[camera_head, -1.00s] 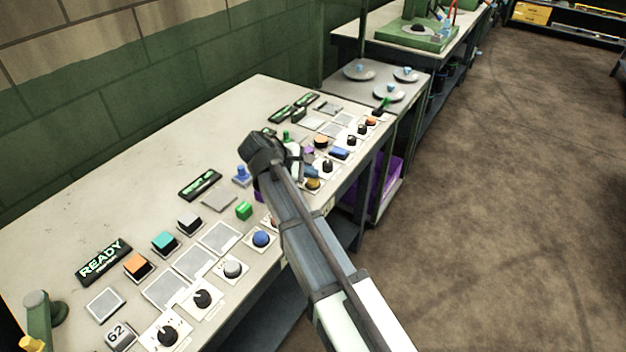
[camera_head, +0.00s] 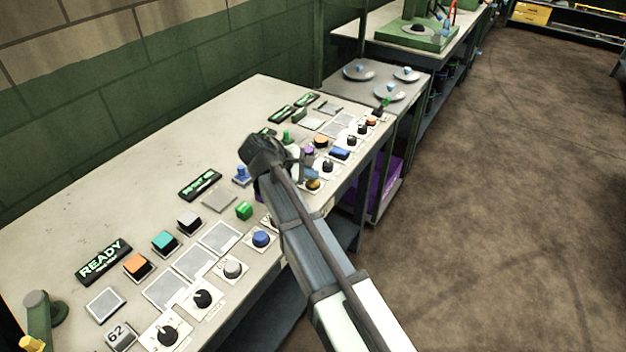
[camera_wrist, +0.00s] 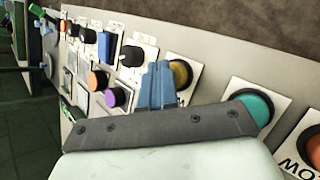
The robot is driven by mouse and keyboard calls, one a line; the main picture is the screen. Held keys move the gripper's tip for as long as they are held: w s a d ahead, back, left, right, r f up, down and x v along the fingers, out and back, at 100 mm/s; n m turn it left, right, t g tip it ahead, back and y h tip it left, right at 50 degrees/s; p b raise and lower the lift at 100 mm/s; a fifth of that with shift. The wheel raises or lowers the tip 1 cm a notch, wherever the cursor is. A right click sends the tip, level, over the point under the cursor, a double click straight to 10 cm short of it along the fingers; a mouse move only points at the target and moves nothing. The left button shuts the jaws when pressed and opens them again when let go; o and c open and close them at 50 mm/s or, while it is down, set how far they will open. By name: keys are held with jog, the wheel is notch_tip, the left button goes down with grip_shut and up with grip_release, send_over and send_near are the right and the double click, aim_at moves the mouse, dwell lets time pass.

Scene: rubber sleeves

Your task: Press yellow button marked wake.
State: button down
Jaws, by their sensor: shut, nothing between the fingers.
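A round yellow button (camera_head: 313,184) sits on a white plate near the front edge of the console. In the wrist view the yellow button (camera_wrist: 181,73) shows just right of my fingertips, its left side partly covered by them. Its label is too small or hidden to read. My gripper (camera_wrist: 158,84) is shut and empty, its blue-grey fingers pointing at the panel beside the yellow button. I cannot tell whether they touch it. In the head view my gripper (camera_head: 303,164) is just up-left of the button, partly hidden by my arm.
A teal button (camera_wrist: 256,107) is on the other side of the yellow one in the wrist view. A black knob (camera_wrist: 131,56), a purple button (camera_wrist: 116,97) and an orange button (camera_wrist: 97,80) are close by. The console (camera_head: 120,165) is bare towards the wall.

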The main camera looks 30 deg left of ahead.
aim_at(310, 182)
dwell(0.6)
jog(key=shift+r, duration=0.75)
jog(key=shift+r, duration=2.5)
